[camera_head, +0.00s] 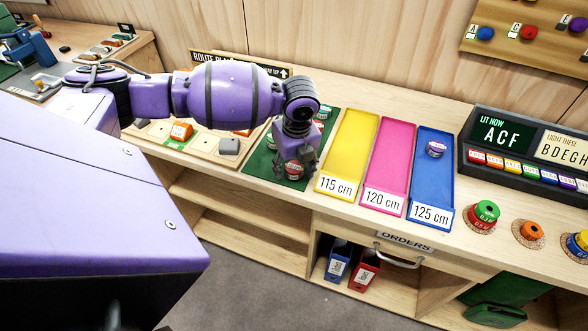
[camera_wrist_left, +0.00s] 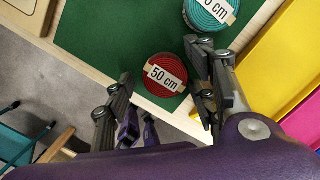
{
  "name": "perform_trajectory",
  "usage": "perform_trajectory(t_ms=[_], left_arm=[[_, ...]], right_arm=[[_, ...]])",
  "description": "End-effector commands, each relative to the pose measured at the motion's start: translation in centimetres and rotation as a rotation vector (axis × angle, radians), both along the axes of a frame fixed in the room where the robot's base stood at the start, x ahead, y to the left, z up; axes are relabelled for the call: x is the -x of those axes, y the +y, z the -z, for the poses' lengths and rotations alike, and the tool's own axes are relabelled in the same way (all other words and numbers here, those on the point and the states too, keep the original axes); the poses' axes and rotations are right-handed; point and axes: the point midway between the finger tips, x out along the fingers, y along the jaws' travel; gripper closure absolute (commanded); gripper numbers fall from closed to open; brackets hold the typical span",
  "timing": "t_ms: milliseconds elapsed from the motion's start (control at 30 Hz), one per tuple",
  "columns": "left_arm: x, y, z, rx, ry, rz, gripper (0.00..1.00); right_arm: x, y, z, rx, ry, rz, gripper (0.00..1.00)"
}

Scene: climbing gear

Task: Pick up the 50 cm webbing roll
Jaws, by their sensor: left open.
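The 50 cm webbing roll (camera_wrist_left: 163,68) is red with a pale label and lies on the green mat (camera_wrist_left: 110,35) near its front edge in the left wrist view. In the head view the roll (camera_head: 294,170) shows red just below my left gripper (camera_head: 296,165), which partly hides it. In the left wrist view my left gripper (camera_wrist_left: 166,106) is open, one finger to each side of the roll's near end. I cannot tell whether a finger touches it. My right gripper is not in view.
A teal roll (camera_wrist_left: 208,12) lies close behind the right finger. Yellow (camera_head: 349,150), pink (camera_head: 390,160) and blue (camera_head: 432,170) trays stand right of the mat; the blue one holds a purple roll (camera_head: 436,149). A wooden board with blocks (camera_head: 229,146) is left of the mat.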

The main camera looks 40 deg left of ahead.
Motion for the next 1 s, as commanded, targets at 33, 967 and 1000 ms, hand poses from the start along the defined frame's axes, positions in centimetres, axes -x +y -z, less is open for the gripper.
perform_trajectory(t_ms=[33,967,1000], left_arm=[[0.0,0.0,0.0,0.000,0.000,0.000,0.51],[0.0,-0.3,-3.7,0.000,-0.004,0.002,0.94],[0.3,-0.8,-4.3,0.001,-0.005,0.003,0.94]], right_arm=[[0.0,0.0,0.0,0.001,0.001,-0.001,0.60],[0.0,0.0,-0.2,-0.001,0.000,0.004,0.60],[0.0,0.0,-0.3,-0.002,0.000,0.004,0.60]])
